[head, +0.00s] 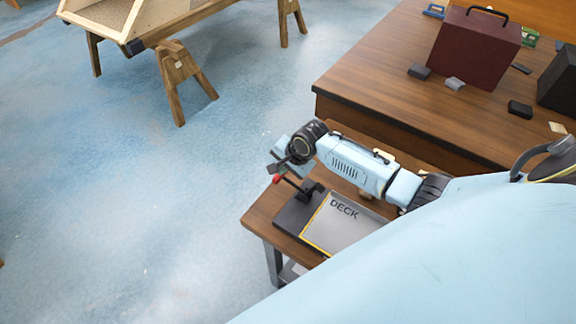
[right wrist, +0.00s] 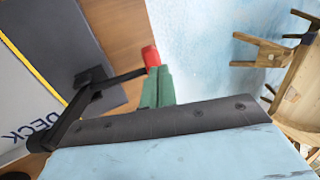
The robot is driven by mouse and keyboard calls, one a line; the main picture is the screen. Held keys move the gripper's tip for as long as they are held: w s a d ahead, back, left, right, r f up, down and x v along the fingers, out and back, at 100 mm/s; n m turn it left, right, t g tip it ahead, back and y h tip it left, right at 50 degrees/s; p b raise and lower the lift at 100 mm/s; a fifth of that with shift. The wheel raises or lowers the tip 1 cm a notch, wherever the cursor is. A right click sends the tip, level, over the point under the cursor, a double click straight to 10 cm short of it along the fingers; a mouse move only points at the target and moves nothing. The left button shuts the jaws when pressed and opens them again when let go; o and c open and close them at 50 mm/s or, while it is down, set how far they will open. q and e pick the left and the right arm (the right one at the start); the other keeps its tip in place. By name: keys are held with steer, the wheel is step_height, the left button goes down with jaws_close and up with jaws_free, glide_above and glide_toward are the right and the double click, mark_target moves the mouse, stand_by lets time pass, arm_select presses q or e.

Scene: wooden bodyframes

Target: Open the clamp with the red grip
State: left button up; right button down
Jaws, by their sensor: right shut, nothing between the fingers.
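The clamp (head: 311,189) is black and stands on a dark base at the left end of a small wooden table. Its lever reaches left to a red grip (head: 277,179). In the right wrist view the red grip (right wrist: 151,56) is at the top centre, at the end of the black lever (right wrist: 122,77). A black arm of the clamp extends towards the DECK plate. My right gripper (head: 277,167) is shut and empty, close by the red grip. Its green fingers (right wrist: 157,88) appear just below the grip; I cannot tell whether they touch it. My left gripper is out of view.
A grey plate marked DECK (head: 345,228) with a yellow edge lies beside the clamp. A larger wooden table (head: 385,80) behind holds a dark red case (head: 475,48) and small black items. A wooden trestle (head: 180,78) stands at the upper left. Open blue floor lies left.

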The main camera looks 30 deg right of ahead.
steer(key=r+p, duration=0.1)
steer(key=p, duration=0.1)
steer(key=r+p, duration=0.4)
steer(key=shift+s+d, duration=0.15)
steer(key=shift+s, duration=0.25)
step_height(320, 180, up, 9)
glide_above(290, 183)
steer(key=shift+d+f, duration=0.1)
steer(key=shift+f, duration=0.05)
